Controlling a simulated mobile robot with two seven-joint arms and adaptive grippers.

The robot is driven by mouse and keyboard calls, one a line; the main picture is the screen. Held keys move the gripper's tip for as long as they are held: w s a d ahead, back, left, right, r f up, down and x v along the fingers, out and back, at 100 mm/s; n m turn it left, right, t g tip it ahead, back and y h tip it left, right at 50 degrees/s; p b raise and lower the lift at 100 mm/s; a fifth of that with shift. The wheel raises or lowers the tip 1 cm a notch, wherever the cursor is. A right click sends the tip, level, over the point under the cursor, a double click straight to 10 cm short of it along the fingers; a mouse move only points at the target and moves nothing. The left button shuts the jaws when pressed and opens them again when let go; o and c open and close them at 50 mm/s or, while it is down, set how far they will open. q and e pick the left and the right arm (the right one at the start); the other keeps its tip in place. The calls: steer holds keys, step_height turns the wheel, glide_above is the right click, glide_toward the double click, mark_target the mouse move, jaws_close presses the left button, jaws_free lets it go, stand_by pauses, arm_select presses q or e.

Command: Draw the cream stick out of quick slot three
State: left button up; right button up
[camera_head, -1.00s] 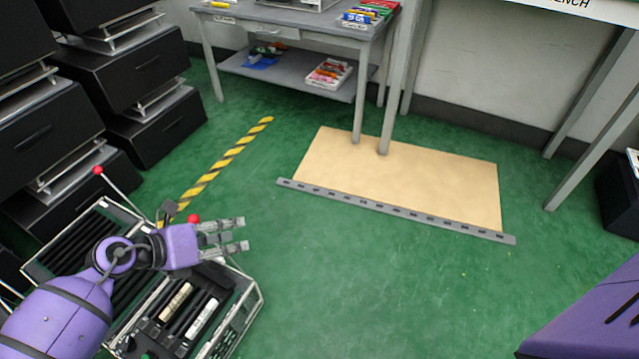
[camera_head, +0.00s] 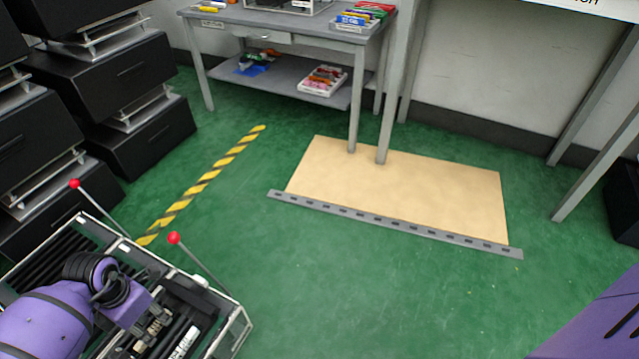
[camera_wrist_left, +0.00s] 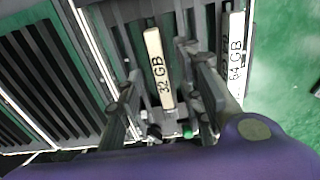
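The cream stick (camera_wrist_left: 158,62), marked 32 GB, stands in a dark slot of the rack in the left wrist view. My left gripper (camera_wrist_left: 160,78) is open, with one finger on each side of this stick. I cannot tell whether either finger touches it. A white stick (camera_wrist_left: 235,58) marked 64 GB sits in a slot to the right. In the head view my left gripper (camera_head: 155,327) points down into the rack (camera_head: 238,325), and my arm hides most of the cream stick. The white stick also shows there (camera_head: 184,342). My right gripper is out of view.
Two red-knobbed levers stand at the rack, one at the left (camera_head: 75,184) and one nearer the gripper (camera_head: 174,238). Dark drawer units (camera_head: 110,80) stand behind. Green floor right of the rack is clear up to a tan board (camera_head: 400,190).

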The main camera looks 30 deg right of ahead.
mark_target(155, 332)
arm_select(q)
step_height(155, 332, down, 2)
steer(key=shift+f+b, duration=0.15)
steer(key=shift+b, duration=0.2)
steer(key=shift+f, duration=0.1)
jaws_close()
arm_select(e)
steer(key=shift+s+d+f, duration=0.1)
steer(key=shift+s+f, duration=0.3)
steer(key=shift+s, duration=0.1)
